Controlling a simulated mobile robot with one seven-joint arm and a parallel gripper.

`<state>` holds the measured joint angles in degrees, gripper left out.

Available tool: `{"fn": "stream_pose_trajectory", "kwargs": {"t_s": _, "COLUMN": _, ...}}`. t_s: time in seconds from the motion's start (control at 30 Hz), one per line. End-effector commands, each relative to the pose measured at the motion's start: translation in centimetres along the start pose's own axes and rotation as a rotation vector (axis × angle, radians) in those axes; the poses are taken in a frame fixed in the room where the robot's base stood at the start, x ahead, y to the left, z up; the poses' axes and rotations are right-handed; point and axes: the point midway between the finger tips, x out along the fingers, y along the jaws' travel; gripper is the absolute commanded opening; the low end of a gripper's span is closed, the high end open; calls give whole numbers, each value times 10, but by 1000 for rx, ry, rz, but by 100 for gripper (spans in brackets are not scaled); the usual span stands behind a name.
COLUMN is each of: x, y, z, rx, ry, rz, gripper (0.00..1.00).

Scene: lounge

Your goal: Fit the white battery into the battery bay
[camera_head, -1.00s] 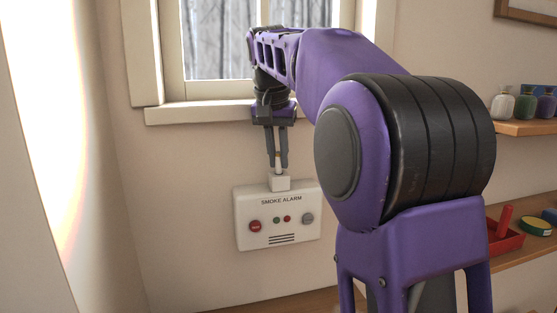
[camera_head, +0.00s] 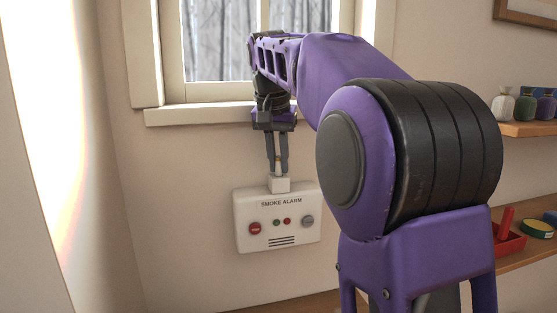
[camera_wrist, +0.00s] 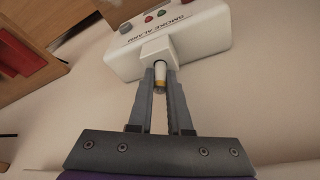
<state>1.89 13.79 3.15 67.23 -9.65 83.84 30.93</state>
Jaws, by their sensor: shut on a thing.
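The white smoke alarm (camera_head: 278,218) is on the wall below the window. The battery bay (camera_head: 279,185) is a small white block on its top edge; it also shows in the wrist view (camera_wrist: 158,47). My gripper (camera_head: 278,168) points down just above the bay. In the wrist view, my gripper (camera_wrist: 160,76) is shut on the white battery (camera_wrist: 160,67), which has a yellow band. The battery's far end is at the bay's opening, in line with it. How far it is inside, I cannot tell.
The window sill (camera_head: 198,114) juts out behind my wrist. Shelves at the right hold small jars (camera_head: 524,108) and a red tray (camera_head: 508,240). The wall around the alarm is clear.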

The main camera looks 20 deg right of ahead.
Motion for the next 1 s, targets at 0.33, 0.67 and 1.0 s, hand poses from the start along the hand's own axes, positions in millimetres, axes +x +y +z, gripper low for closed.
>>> {"fn": "stream_pose_trajectory", "kwargs": {"t_s": 0.33, "x": 6, "y": 0, "z": 2, "rx": 0, "ry": -1, "rz": 1, "gripper": 0}}
{"fn": "stream_pose_trajectory", "kwargs": {"t_s": 0.67, "x": 7, "y": 0, "z": 3, "rx": -2, "ry": -15, "rz": 6, "gripper": 0}}
{"fn": "stream_pose_trajectory", "kwargs": {"t_s": 1.0, "x": 10, "y": 1, "z": 4, "rx": -3, "ry": -26, "rz": 12, "gripper": 0}}
